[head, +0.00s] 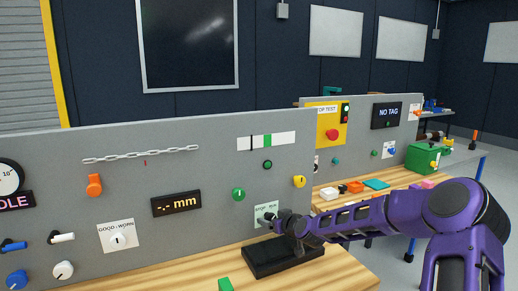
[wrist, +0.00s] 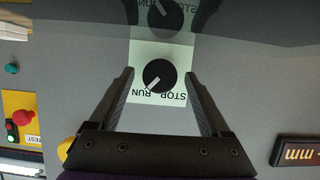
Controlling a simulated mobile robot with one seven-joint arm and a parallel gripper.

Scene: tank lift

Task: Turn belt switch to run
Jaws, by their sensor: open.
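The belt switch is a round black knob (wrist: 159,76) with a pale pointer line, on a light plate (wrist: 137,60) marked STOP and RUN. In the wrist view the lettering is upside down, with RUN at left and STOP at right. The pointer slants to the lower left, toward RUN. My gripper (wrist: 158,74) is open, its fingers on either side of the knob with a gap on each side. In the head view the plate (head: 264,210) is on the grey panel, and my gripper (head: 272,221) is in front of it, hiding the knob.
A black block-like unit (head: 280,256) stands on the wooden bench (head: 215,275) below the switch. A yellow knob (head: 299,182) and a green knob (head: 238,194) are on the panel nearby. A small green block (head: 225,285) lies at the bench front.

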